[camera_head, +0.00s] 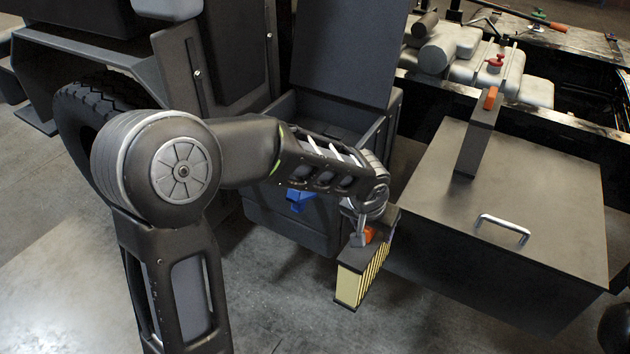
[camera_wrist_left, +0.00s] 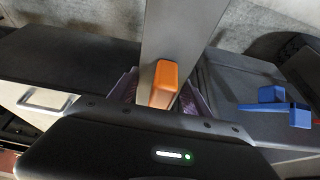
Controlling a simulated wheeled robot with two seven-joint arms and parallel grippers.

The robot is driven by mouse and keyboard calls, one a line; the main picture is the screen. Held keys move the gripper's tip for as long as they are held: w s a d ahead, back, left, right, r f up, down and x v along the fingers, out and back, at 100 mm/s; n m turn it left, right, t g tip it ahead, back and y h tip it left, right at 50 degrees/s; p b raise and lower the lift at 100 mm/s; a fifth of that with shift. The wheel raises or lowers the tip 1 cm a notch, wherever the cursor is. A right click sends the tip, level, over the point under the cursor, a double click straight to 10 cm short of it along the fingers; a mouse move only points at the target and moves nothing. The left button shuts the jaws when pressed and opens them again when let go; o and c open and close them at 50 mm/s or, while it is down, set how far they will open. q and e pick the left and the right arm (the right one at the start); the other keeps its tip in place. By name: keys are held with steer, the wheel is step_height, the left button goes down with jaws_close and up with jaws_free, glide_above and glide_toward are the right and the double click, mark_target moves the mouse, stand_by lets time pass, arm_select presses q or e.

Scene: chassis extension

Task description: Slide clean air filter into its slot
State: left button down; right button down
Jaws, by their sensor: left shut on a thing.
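My left gripper (camera_head: 362,228) is shut on the orange handle of an air filter with pale yellow pleated sides (camera_head: 352,285) and a grey top. The filter hangs above the floor, in front of the open dark housing (camera_head: 290,215) and left of the dark metal box. In the left wrist view, the filter's grey top (camera_wrist_left: 180,35) and orange handle (camera_wrist_left: 164,85) lie in front of my left gripper. The housing's lid (camera_head: 340,45) stands raised. Its slot is partly hidden behind my left arm. My right gripper is out of view.
A second filter, grey with an orange handle (camera_head: 480,140), rests on the dark metal box (camera_head: 530,185), which has a metal handle (camera_head: 503,226). A blue latch (camera_head: 300,198) is on the housing front. A black tire (camera_head: 75,125) stands at left. The floor in front is clear.

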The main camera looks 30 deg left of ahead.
arm_select(q)
step_height(320, 180, up, 10)
steer(key=p, duration=0.8)
steer(key=shift+r, duration=0.15)
steer(key=shift+a+f, duration=0.1)
steer(key=shift+f, duration=0.45)
